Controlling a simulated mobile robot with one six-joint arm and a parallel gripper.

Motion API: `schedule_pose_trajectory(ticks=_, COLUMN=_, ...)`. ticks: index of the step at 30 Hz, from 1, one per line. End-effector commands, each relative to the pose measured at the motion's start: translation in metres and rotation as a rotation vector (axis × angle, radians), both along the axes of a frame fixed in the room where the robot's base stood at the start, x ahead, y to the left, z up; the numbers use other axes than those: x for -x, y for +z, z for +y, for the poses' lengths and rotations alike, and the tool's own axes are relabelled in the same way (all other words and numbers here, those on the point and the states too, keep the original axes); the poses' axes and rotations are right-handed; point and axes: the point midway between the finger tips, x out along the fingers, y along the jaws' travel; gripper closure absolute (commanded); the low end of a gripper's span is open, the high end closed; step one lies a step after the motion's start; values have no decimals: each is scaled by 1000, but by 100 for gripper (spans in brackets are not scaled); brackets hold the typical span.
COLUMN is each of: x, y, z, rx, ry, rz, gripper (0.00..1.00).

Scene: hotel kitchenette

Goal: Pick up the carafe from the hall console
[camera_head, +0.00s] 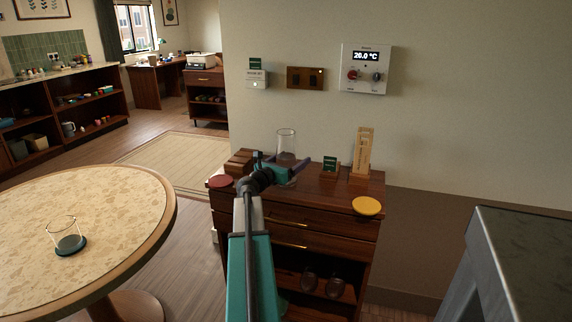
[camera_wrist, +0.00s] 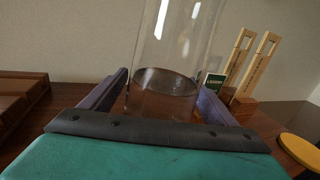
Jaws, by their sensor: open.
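The carafe (camera_head: 286,142) is a clear glass cylinder standing upright on the dark wood hall console (camera_head: 325,193). In the wrist view the carafe (camera_wrist: 173,50) rises between the two purple fingers of my gripper (camera_wrist: 165,95). In the head view my gripper (camera_head: 286,172) is at the console top, with its fingers spread at the carafe's lower part. The gripper is open, with a finger on each side of the glass. I cannot tell whether either finger touches it. The carafe's base is partly hidden by my gripper.
On the console, a wooden tray (camera_head: 240,162) and red disc (camera_head: 220,181) are left; a small green sign (camera_head: 330,166), wooden holder (camera_head: 362,155) and yellow disc (camera_head: 367,206) are right. A round table (camera_head: 120,200) with a glass vessel (camera_head: 68,240) stands left. The wall is close behind.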

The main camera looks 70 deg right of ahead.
Motion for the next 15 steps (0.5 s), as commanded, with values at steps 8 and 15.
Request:
schedule_pose_trajectory(ticks=8, x=-1, y=0, z=0, rx=0, ry=0, rz=0, gripper=19)
schedule_pose_trajectory(ticks=15, x=-1, y=0, z=0, rx=0, ry=1, rz=0, gripper=52)
